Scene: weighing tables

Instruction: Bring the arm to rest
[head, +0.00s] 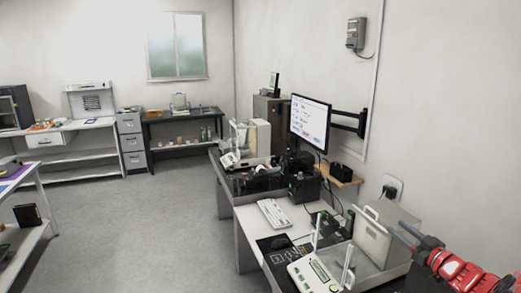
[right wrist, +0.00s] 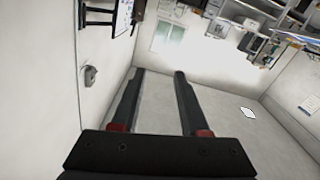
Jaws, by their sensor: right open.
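My right gripper (head: 403,235) comes in at the lower right of the head view on a red arm. My left gripper is in neither view.
The white table (head: 295,222) carries a keyboard (head: 273,213), a balance with a keypad (head: 313,273) and a green circuit board (head: 325,222). A monitor (head: 310,120) hangs on a wall arm above. Open floor (head: 150,230) lies to the left.

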